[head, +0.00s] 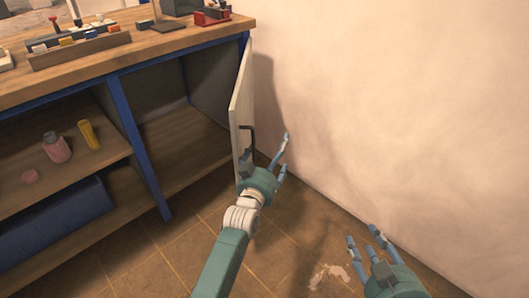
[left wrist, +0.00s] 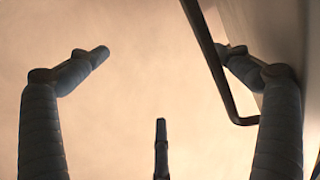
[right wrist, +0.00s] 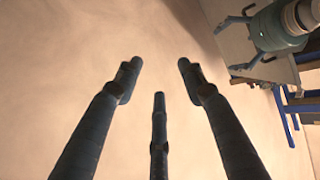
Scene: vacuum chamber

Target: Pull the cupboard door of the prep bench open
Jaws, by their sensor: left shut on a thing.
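The white cupboard door (head: 242,100) of the prep bench stands swung wide open at the bench's right end, seen nearly edge-on. The compartment behind it (head: 185,140) is exposed and looks empty. A dark bar handle (head: 248,135) is on the door; in the left wrist view the handle (left wrist: 222,85) runs by the inner side of the right-hand finger. My right gripper (head: 362,240) is open and empty, low at the right, away from the door.
The bench top (head: 180,38) holds a tool rack (head: 80,48) and a red item (head: 211,16). Open shelves at left hold a pink bottle (head: 57,148), a yellow cylinder (head: 89,135) and a blue bin (head: 55,225).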

